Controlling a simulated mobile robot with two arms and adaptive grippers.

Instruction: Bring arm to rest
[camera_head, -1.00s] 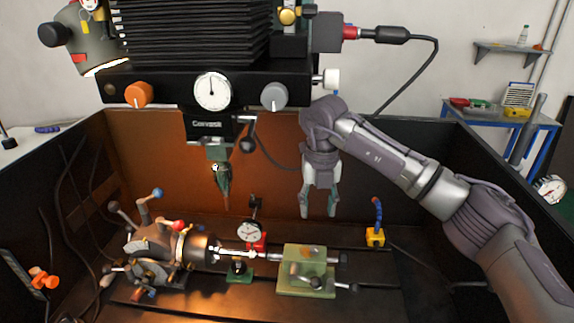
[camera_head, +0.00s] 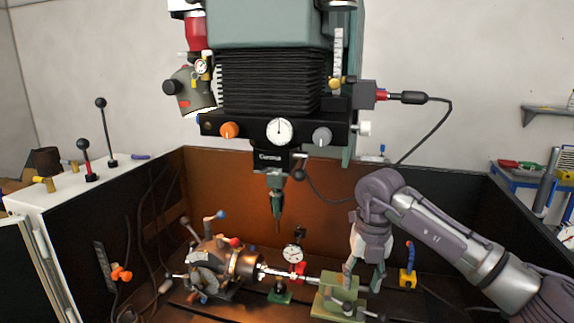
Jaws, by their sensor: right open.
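My right arm comes in from the right. Its gripper (camera_head: 362,283) points down with its fingers apart and nothing between them. In the picture it overlaps the back right of the green tailstock block (camera_head: 335,304); I cannot tell whether they touch. The indexing chuck (camera_head: 241,267) lies at the left of the machine bed, with a thin bright workpiece (camera_head: 290,275) reaching from it toward the green block. My left gripper is not in view.
The machine head (camera_head: 280,131) with its pointed tool (camera_head: 276,215) hangs above the bed. A dial gauge (camera_head: 293,254) stands behind the workpiece. A yellow-based blue hose (camera_head: 408,270) is right of the gripper. Dark enclosure walls (camera_head: 450,190) surround the bed.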

